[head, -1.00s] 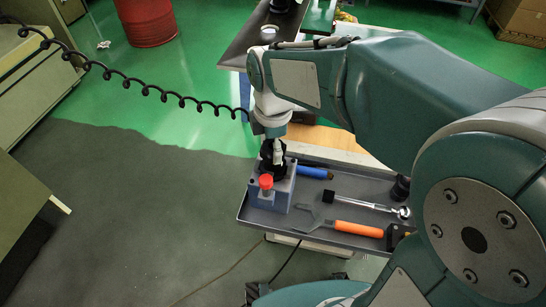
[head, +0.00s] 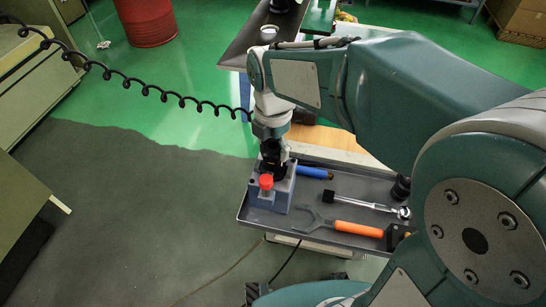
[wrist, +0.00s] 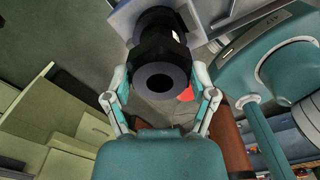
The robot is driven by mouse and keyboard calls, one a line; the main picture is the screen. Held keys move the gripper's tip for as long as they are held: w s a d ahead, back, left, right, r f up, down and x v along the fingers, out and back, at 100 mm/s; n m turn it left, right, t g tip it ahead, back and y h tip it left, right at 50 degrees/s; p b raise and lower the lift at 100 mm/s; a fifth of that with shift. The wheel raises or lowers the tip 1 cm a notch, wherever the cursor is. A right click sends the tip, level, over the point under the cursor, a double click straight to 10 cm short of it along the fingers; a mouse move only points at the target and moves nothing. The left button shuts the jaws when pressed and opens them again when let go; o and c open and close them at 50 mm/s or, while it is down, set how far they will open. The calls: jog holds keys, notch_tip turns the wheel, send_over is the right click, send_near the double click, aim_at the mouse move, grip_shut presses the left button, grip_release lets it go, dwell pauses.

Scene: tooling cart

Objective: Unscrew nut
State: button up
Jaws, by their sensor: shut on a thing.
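The black nut (wrist: 138,62) is a thick collar with a round hole in its near face, seen nearly end-on in the wrist view. My gripper (wrist: 160,78) is shut on it, with one finger on each side. In the head view my gripper (head: 272,150) points down over a blue-grey block (head: 267,197) at the left end of the tray. Dark parts show between the fingers and the block there, and I cannot tell nut from stud in that view. Whether the nut's thread is still engaged is hidden.
A red-capped post (head: 266,182) stands at the block's front, close to my gripper. The grey tray (head: 338,185) also holds a blue-handled tool (head: 314,172), a ratchet (head: 365,203) and an orange-handled wrench (head: 358,229). A coiled black cable (head: 165,95) hangs at left.

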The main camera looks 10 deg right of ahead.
jog(key=n, duration=0.5)
jog(key=shift+s+f+n, duration=0.1)
jog(key=shift+f+n, duration=0.05)
jog(key=shift+n, duration=0.25)
jog(key=o, duration=1.2)
jog(key=shift+o, duration=0.2)
